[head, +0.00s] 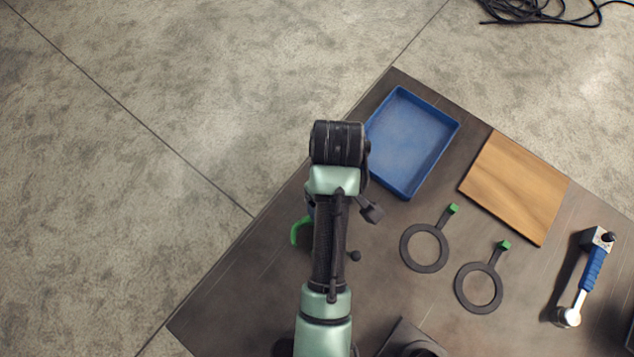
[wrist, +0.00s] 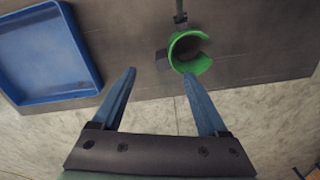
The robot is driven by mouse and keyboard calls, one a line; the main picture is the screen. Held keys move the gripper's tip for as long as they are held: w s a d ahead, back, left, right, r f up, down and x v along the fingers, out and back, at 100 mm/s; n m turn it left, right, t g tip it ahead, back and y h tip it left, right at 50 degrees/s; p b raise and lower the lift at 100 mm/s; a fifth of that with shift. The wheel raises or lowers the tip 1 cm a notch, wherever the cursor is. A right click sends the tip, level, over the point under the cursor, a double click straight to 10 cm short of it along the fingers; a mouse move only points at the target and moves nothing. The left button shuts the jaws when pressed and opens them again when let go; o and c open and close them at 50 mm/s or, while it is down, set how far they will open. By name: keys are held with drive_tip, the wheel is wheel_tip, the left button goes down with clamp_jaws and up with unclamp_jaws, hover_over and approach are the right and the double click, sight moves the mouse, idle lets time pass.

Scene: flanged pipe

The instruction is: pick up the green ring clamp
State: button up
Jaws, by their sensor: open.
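The green ring clamp (wrist: 203,65) lies on the dark table and shows as an open-sided green ring with a dark fitting at its left side. In the head view only a green curved part of the clamp (head: 297,231) shows; my arm hides the rest. My gripper (wrist: 158,73) is open and empty, with two blue fingers apart. In the wrist view the clamp is just beyond the right fingertip, not between the fingers. I cannot tell the height of the fingers above it. In the head view my arm mostly hides the gripper.
A blue tray (head: 402,187) stands at the table's far edge, with a wooden board (head: 515,187) right of it. Two dark rings with green tabs, a nearer one (head: 461,289) and another (head: 404,251), lie mid-table. A blue-handled tool (head: 592,270) lies at right.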

sight(303, 221)
wheel_tip(303, 221, down, 6)
drive_tip(key=f, duration=0.2)
drive_tip(key=f+p, duration=0.1)
drive_tip(key=f, duration=0.1)
drive_tip(key=shift+s+a, duration=0.25)
drive_tip(key=shift+a, duration=0.05)
drive_tip(key=shift+f, duration=0.6)
clamp_jaws()
drive_tip(key=shift+w+r, duration=0.1)
idle(0.7)
